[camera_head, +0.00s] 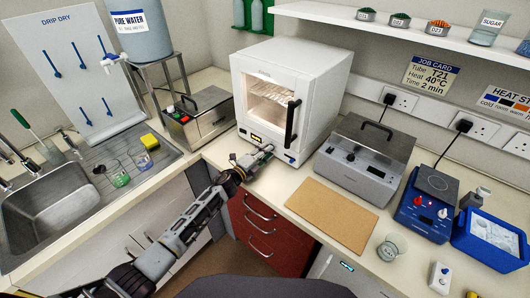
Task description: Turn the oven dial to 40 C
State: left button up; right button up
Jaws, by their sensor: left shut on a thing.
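The white oven (298,70) stands at the back of the bench with a lit window and a black vertical door handle (291,122). The dial's setting cannot be read. The job card (431,72) on the wall reads T21, heat 40°C, 2 min. My right gripper is not in view.
A grey lidded device (365,160) stands right of the oven, and a metal box with a handle (197,116) stands left. A tan board (328,212) lies on the bench in front. The sink (45,205) is at left, and a blue stirrer unit (425,208) at right.

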pick_arm(q)
jog(key=o, duration=1)
jog(key=shift+o, duration=0.2)
jog(key=shift+v, duration=6)
